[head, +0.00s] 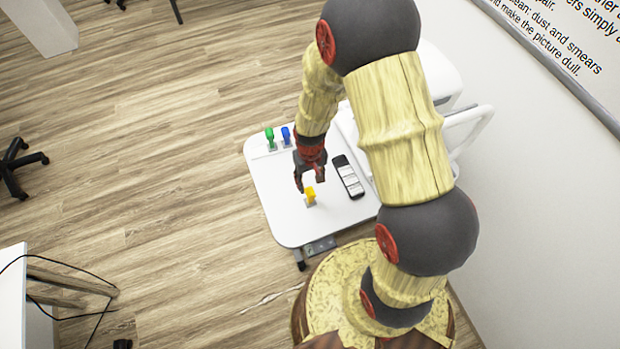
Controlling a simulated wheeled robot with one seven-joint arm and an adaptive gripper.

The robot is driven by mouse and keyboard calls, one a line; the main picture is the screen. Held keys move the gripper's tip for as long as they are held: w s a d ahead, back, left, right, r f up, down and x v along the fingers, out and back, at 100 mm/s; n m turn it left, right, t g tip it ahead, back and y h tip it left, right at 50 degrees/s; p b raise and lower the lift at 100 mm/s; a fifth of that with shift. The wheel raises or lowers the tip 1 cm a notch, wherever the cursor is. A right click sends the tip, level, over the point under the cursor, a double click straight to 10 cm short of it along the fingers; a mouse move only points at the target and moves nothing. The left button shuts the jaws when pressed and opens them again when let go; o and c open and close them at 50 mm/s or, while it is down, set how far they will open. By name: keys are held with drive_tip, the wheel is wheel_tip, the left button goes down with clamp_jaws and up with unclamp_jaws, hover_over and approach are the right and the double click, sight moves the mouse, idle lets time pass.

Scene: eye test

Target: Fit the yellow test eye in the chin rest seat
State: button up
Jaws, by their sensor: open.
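The yellow test eye (310,194) stands on the white table top (285,222), near its front part. My gripper (309,184) is open just above and behind the yellow test eye, with its fingers pointing down toward it. I cannot tell whether the fingers touch it. A white machine (440,75) stands at the right of the table, largely hidden behind my arm. I cannot make out the chin rest seat; a white curved frame (475,125) shows at the machine's right side.
A green piece (270,138) and a blue piece (286,136) stand at the table's back left. A dark handset (348,176) lies right of my gripper. The table's left part is clear. A wall (530,180) closes off the right side.

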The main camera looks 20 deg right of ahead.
sight(310, 191)
wheel_tip(310, 191, down, 8)
drive_tip(key=b, duration=0.5)
drive_tip(key=shift+r, duration=0.2)
drive_tip(key=c, duration=0.7)
drive_tip(key=shift+c, duration=0.9)
drive_tip(key=shift+r, duration=0.15)
drive_tip(key=shift+r+p, duration=1.55)
drive_tip(key=shift+r, duration=0.35)
